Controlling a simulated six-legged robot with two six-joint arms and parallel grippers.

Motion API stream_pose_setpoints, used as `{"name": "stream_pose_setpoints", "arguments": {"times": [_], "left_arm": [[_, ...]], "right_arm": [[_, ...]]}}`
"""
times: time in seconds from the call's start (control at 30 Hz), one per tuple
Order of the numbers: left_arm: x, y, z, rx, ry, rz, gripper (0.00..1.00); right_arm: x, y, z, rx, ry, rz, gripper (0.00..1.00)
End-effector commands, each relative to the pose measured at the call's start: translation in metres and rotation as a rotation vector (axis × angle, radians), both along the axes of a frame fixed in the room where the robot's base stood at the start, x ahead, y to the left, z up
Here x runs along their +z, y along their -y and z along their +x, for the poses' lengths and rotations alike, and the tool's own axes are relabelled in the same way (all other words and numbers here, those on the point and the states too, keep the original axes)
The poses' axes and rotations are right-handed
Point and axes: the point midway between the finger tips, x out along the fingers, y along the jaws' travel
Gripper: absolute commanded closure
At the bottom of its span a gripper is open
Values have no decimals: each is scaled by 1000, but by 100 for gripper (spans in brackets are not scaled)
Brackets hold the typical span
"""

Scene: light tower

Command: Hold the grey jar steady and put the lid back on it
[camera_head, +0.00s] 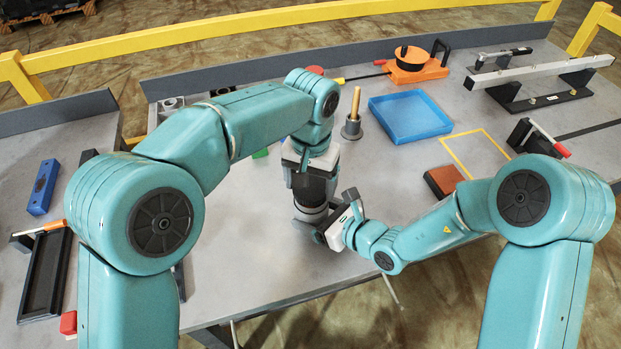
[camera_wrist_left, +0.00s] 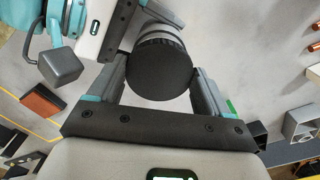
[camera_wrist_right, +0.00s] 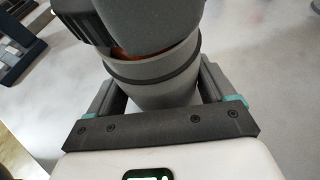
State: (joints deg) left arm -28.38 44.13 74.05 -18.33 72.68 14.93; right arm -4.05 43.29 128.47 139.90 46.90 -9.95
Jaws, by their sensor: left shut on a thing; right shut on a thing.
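The grey jar (camera_wrist_right: 150,92) stands upright between the fingers of my right gripper (camera_wrist_right: 160,85), which is shut on it. In the head view the jar (camera_head: 309,213) is partly hidden by both grippers. The dark lid (camera_wrist_left: 160,72) is held from above between the fingers of my left gripper (camera_wrist_left: 165,85). In the right wrist view the lid (camera_wrist_right: 155,22) is over the jar's mouth, tilted, with an orange-brown strip showing in the gap at its left side. Whether it touches the rim at the right is hard to tell.
Behind the jar are a grey holder with a wooden handle (camera_head: 352,125) and a blue tray (camera_head: 408,117). A brown-red block (camera_head: 443,181) lies right of the grippers. A blue block (camera_head: 43,187) and black tray (camera_head: 45,275) are at far left. The table's front edge is close.

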Motion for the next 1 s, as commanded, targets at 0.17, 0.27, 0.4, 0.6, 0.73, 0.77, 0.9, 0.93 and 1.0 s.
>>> {"name": "stream_pose_setpoints", "arguments": {"times": [0.17, 0.27, 0.4, 0.6, 0.73, 0.77, 0.9, 0.93, 1.0], "left_arm": [[-11, 0, -1, -1, -1, 1, 49], [-12, 0, 0, -1, 1, 0, 49], [-12, 0, 0, -1, 1, 0, 49], [-12, 0, 0, -1, 1, 0, 49], [-12, 0, 0, -1, 1, 0, 49], [-12, 0, 0, -1, 1, 0, 49], [-15, 0, 0, -1, 1, 0, 49], [-16, 0, 0, -1, 1, 1, 49], [-17, 0, 0, -1, 1, 1, 49]], "right_arm": [[1, 0, 0, -1, 1, 0, 72], [1, 0, 0, -1, 1, 0, 72], [1, 0, 0, -1, 2, 1, 72], [1, 0, 0, -1, 2, 1, 72], [1, 0, 0, -1, 2, 1, 72], [1, 0, 0, -1, 2, 1, 72], [1, 0, 0, -1, 2, 1, 72], [1, 0, 0, -1, 2, 1, 72], [1, 0, 0, -1, 2, 1, 72]]}}
